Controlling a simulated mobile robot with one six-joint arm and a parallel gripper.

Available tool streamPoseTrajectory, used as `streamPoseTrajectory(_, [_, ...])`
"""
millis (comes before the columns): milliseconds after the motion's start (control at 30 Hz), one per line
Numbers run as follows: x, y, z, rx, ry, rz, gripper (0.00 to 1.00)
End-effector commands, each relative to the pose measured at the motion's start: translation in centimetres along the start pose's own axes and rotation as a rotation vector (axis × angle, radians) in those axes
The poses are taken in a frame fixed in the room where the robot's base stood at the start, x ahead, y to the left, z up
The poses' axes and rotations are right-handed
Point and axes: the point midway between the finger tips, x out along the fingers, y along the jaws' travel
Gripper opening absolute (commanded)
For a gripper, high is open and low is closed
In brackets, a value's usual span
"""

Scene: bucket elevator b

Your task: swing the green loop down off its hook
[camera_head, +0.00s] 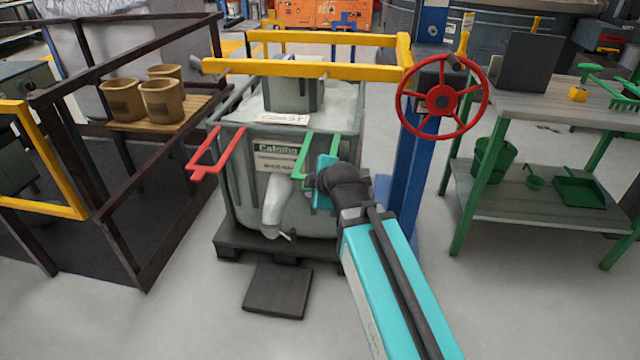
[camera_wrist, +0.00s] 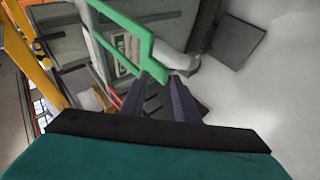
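The green loop (camera_head: 303,155), a thin bent bar, stands out from the front rim of the grey tank, right of its label. In the wrist view the loop (camera_wrist: 125,22) runs from the upper left to a bent corner just beyond my fingertips. My gripper (camera_wrist: 164,78) has its two dark fingers apart, with a gap between them. The near corner of the loop is at the tips; I cannot tell if it touches them. In the head view my wrist hides the fingers and part of the loop. I cannot make out the hook.
A similar red loop (camera_head: 218,152) sticks out at the tank's left. A yellow rail (camera_head: 310,69) crosses above the tank (camera_head: 345,110). A red handwheel (camera_head: 443,98) on a blue post stands to the right. A dark plate (camera_head: 277,290) lies on the floor in front; floor around it is clear.

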Motion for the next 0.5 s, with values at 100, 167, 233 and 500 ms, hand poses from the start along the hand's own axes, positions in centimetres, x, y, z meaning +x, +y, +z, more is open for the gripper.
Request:
streamPoseTrajectory(100, [-0.39,-0.18,0.12,0.0,0.001,0.002,0.28])
streamPoseTrajectory(167, [-0.48,-0.17,0.11,0.001,0.001,0.001,0.28])
streamPoseTrajectory(233, [-0.64,-0.12,0.09,0.001,0.001,0.001,0.28])
streamPoseTrajectory(500, [-1.24,-0.08,0.07,0.001,0.001,0.001,0.28])
